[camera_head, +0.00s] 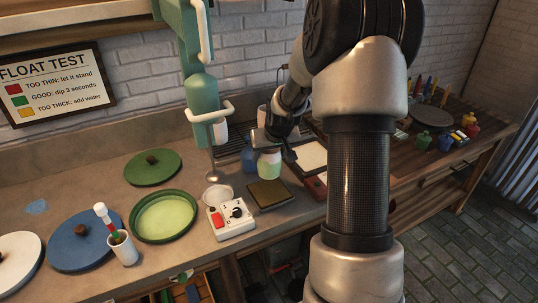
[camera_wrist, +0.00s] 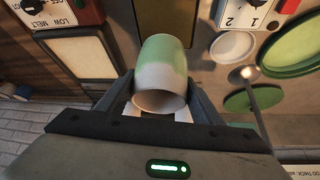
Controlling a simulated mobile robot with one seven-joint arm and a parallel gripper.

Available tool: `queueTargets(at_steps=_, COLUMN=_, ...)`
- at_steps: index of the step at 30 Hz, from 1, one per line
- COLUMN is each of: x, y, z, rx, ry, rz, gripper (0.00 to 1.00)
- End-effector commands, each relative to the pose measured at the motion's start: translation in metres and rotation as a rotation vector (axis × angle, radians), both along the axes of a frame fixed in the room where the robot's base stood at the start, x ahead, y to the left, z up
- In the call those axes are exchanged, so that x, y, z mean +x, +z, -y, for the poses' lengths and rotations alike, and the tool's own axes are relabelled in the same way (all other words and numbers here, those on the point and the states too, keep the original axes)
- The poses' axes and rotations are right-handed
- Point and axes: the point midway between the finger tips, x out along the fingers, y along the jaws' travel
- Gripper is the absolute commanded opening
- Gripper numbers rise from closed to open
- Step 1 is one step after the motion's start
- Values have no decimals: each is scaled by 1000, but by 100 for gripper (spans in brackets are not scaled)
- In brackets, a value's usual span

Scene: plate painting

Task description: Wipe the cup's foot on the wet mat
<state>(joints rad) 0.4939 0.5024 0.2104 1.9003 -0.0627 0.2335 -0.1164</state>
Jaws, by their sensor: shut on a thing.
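My gripper (camera_wrist: 160,92) is shut on a cup (camera_wrist: 165,52), with one finger on each side. The cup is pale near its mouth and green toward its foot. In the wrist view its open mouth faces the camera and its foot points away. In the head view the cup (camera_head: 269,165) is roughly upright behind the mat, and my gripper (camera_head: 280,142) is at its upper part. The wet mat (camera_head: 269,195) is a dark olive square in a frame on the bench. It also shows beyond the cup in the wrist view (camera_wrist: 166,16). The foot's underside is hidden.
A white box with a red switch and dial (camera_head: 231,219) stands left of the mat. A green glaze basin (camera_head: 164,216) is farther left, near its green lid (camera_head: 153,168). A blue bottle (camera_head: 249,155) is close beside the cup. A pale framed panel (camera_head: 311,157) lies to the right.

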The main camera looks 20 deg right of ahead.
Motion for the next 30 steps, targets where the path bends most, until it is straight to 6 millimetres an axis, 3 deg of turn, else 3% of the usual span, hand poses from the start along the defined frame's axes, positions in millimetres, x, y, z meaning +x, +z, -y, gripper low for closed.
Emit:
queueTargets(at_steps=21, x=0, y=-63, z=0, rx=0, ry=0, rz=2, gripper=30)
queueTargets(at_steps=30, x=0, y=-72, z=0, rx=0, ry=0, rz=2, gripper=30)
